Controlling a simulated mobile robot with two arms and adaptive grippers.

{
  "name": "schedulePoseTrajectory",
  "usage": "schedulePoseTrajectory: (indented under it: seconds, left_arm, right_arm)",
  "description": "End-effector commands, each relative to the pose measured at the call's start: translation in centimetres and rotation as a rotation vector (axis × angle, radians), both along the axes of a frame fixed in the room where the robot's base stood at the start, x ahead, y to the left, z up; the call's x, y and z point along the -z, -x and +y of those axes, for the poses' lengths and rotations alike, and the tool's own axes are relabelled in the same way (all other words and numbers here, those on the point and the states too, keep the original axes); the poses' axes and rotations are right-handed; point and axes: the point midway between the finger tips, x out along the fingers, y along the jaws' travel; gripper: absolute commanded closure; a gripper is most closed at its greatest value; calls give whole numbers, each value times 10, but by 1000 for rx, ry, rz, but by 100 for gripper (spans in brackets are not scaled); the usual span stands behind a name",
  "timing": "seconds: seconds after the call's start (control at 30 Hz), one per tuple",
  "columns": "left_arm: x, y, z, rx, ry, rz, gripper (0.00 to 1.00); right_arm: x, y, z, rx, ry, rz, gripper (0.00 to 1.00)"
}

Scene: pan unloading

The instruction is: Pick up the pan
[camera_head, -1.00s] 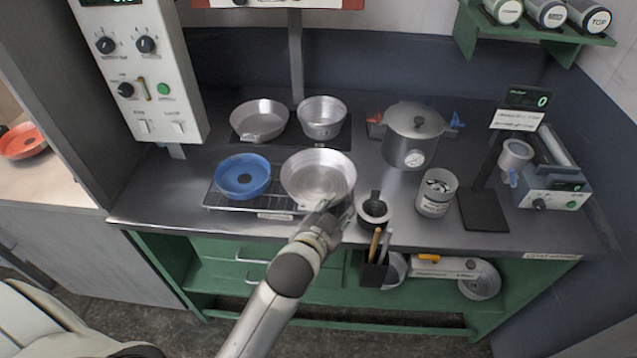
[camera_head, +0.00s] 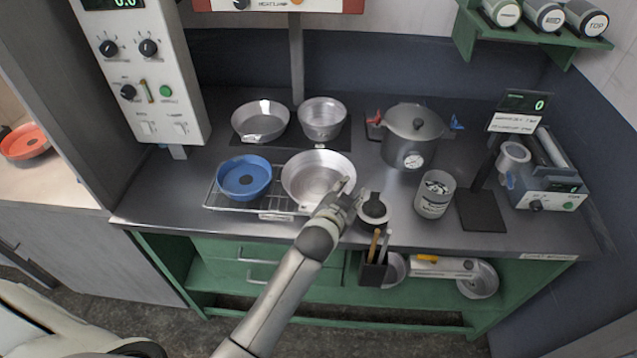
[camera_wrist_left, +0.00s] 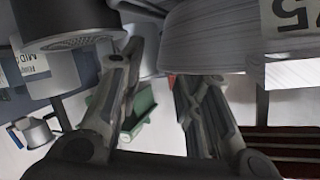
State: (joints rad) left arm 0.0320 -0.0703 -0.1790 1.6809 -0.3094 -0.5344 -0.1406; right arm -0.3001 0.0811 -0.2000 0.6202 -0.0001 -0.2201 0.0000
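A silver pan (camera_head: 310,180) sits on a wire rack (camera_head: 232,205), right of a blue pan (camera_head: 244,178). In the left wrist view the silver pan's ribbed outer wall (camera_wrist_left: 205,40) fills the upper right. My left gripper (camera_head: 350,192) is at the pan's front right edge, beside a dark-topped round container (camera_head: 375,210). In the left wrist view my left gripper (camera_wrist_left: 155,75) has its fingers apart. The pan wall lies mostly beyond the right finger; whether the rim is between the fingers is unclear. My right gripper is not in view.
Two more silver pans (camera_head: 260,122) (camera_head: 322,118) stand behind on a dark plate. A lidded pot (camera_head: 411,140) and a white jar (camera_head: 434,194) stand to the right. A white control panel (camera_head: 148,75) rises at the left. The counter's front edge is close to my left arm.

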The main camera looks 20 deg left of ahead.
Motion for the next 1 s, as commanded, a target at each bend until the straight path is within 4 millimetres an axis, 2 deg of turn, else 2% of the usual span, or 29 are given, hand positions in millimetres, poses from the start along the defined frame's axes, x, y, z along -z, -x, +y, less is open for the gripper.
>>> schedulePoseTrajectory:
  seconds: [0.2,0.47,0.73,1.0]
  left_arm:
    - [6,-16,-1,0,0,1,68]
    - [7,-17,0,0,0,0,68]
    - [7,-17,-1,0,0,0,100]
    - [5,-17,-1,1,-1,-3,100]
  right_arm:
    - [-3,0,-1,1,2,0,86]
    - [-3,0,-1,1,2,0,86]
    - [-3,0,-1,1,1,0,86]
    - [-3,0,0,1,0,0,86]
